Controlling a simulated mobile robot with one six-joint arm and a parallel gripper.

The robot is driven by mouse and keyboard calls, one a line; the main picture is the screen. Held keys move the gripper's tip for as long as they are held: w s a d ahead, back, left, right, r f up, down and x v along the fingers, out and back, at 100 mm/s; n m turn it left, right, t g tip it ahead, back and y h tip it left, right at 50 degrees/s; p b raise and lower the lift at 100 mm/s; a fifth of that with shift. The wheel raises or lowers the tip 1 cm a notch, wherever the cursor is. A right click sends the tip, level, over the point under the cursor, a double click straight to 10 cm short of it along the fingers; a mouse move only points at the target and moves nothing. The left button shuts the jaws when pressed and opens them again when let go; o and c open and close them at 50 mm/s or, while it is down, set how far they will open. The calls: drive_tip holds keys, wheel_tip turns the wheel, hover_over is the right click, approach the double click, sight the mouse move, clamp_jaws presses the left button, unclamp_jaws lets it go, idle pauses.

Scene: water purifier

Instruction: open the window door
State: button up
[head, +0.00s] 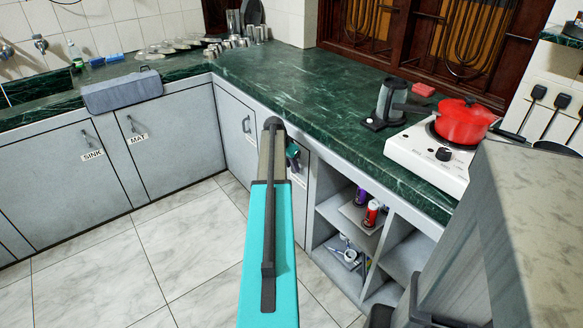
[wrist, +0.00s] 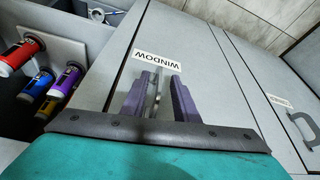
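The window door is a grey cabinet door (wrist: 205,82) with a white label reading WINDOW (wrist: 158,62), upside down in the wrist view. The door looks closed. My gripper (wrist: 160,85) is right in front of it, just beside the label, its two purple-grey fingers apart. A thin metal handle (wrist: 157,99) shows in the gap between the fingers, nearer the left one; I cannot tell whether they touch it. In the head view my gripper (head: 293,155) shows partly beyond my turquoise arm, which hides much of the door.
Open shelves with red, blue and purple cans (wrist: 66,82) adjoin the door. Another handled, labelled door (wrist: 285,110) is on the other side. Above runs the green countertop (head: 300,80), with a stove (head: 430,155) and red pot (head: 465,122). The tiled floor (head: 190,255) is clear.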

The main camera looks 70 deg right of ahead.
drive_tip(key=shift+s+d+f, duration=0.1)
drive_tip(key=shift+d+f, duration=0.1)
drive_tip(key=shift+f, duration=0.3)
clamp_jaws()
drive_tip(key=shift+r, duration=0.1)
idle(1.0)
